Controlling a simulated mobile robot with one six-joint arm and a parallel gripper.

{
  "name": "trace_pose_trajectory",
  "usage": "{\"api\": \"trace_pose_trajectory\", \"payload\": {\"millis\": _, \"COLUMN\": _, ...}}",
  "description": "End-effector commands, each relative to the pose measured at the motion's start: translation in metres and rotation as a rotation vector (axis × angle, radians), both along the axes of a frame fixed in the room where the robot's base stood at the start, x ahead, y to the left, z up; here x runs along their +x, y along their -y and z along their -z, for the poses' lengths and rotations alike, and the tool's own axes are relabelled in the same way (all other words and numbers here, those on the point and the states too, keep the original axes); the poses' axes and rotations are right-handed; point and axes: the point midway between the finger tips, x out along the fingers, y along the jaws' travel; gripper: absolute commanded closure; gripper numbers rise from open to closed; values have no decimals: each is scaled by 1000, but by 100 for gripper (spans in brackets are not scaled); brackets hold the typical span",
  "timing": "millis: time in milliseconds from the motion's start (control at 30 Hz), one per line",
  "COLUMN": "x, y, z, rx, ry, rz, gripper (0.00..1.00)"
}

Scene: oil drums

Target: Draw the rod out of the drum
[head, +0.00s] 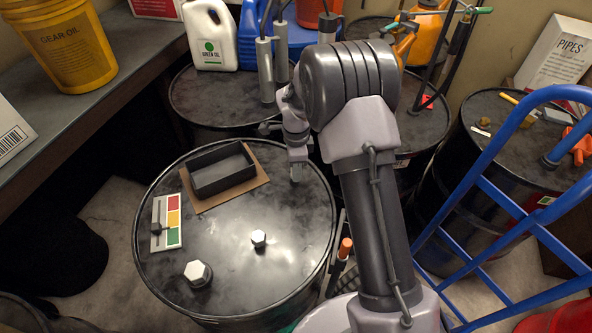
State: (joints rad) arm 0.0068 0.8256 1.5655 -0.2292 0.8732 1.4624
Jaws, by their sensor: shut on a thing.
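The black drum (215,290) stands in front of me, its dark glossy lid facing up. My gripper (296,176) points down at the back right of this lid, right of a shallow black tray. It is shut, with its fingertips low over the lid. The rod itself does not show clearly; the gripper and wrist cover that spot, so I cannot tell how far it sits in the drum.
A blue hand truck (478,190) stands right. More drums stand behind.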

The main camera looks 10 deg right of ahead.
Motion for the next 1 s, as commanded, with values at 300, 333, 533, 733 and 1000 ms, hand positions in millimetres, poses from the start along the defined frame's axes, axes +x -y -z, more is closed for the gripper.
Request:
{"api": "trace_pose_trajectory", "payload": {"millis": 300, "x": 0, "y": 0, "z": -16, "rx": 0, "ry": -1, "rz": 0, "gripper": 100}}
{"api": "trace_pose_trajectory", "payload": {"millis": 333, "x": 0, "y": 0, "z": -16, "rx": 0, "ry": -1, "rz": 0, "gripper": 100}}
{"api": "trace_pose_trajectory", "payload": {"millis": 533, "x": 0, "y": 0, "z": -23, "rx": 0, "ry": 0, "rz": 0, "gripper": 100}}
{"api": "trace_pose_trajectory", "payload": {"millis": 733, "x": 0, "y": 0, "z": -54, "rx": 0, "ry": 0, "rz": 0, "gripper": 100}}
{"api": "trace_pose_trajectory", "payload": {"millis": 1000, "x": 0, "y": 0, "z": -96, "rx": 0, "ry": 0, "rz": -1, "gripper": 100}}
